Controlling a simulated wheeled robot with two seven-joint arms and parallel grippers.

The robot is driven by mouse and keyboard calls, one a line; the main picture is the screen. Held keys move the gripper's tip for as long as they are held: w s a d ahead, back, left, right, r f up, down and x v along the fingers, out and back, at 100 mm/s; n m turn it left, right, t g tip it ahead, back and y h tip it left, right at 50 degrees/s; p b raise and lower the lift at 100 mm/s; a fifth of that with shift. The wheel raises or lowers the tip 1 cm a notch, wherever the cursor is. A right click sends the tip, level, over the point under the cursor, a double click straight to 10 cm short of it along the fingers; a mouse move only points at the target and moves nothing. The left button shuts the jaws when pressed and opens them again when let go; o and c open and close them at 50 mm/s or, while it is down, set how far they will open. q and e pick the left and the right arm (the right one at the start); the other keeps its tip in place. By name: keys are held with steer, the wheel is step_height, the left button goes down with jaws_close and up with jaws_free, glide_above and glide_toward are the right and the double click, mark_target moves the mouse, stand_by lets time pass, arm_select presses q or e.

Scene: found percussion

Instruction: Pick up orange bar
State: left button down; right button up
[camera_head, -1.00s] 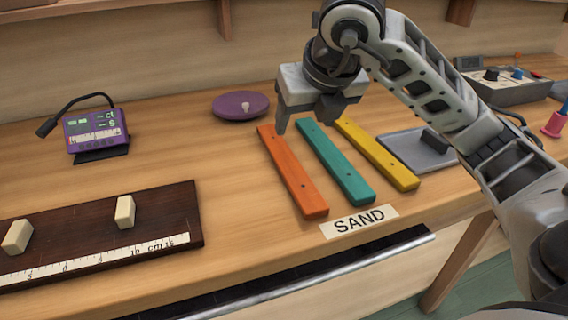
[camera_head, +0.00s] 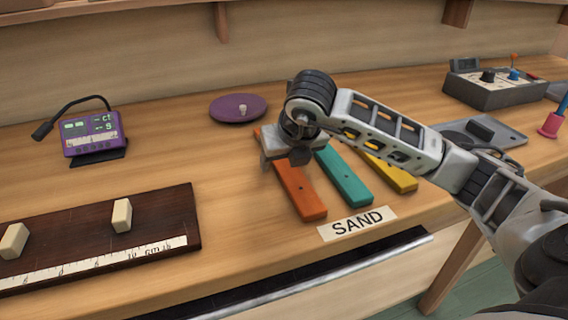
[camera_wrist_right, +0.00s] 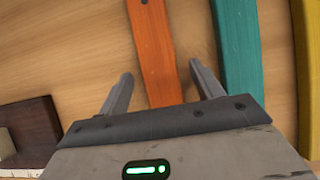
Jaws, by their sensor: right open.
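The orange bar (camera_head: 299,192) lies flat on the wooden bench, left of a teal bar (camera_head: 344,177) and a yellow bar (camera_head: 400,178). My right gripper (camera_head: 277,167) is over the far half of the orange bar and hides part of it. In the right wrist view, the gripper (camera_wrist_right: 160,85) is open, with one finger on each side of the orange bar (camera_wrist_right: 152,45). The right finger is in the gap beside the teal bar (camera_wrist_right: 236,50). I cannot tell how far the fingertips are above the bench. My left gripper is not in view.
A "SAND" label (camera_head: 357,223) lies in front of the bars. A purple disc (camera_head: 225,110) is behind them. A dark ruler board (camera_head: 160,215) with pale blocks is at the left. A purple meter (camera_head: 92,134) and a grey control box (camera_head: 490,88) stand farther back.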

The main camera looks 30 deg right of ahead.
steer(key=c, duration=1.2)
steer(key=shift+r, duration=0.1)
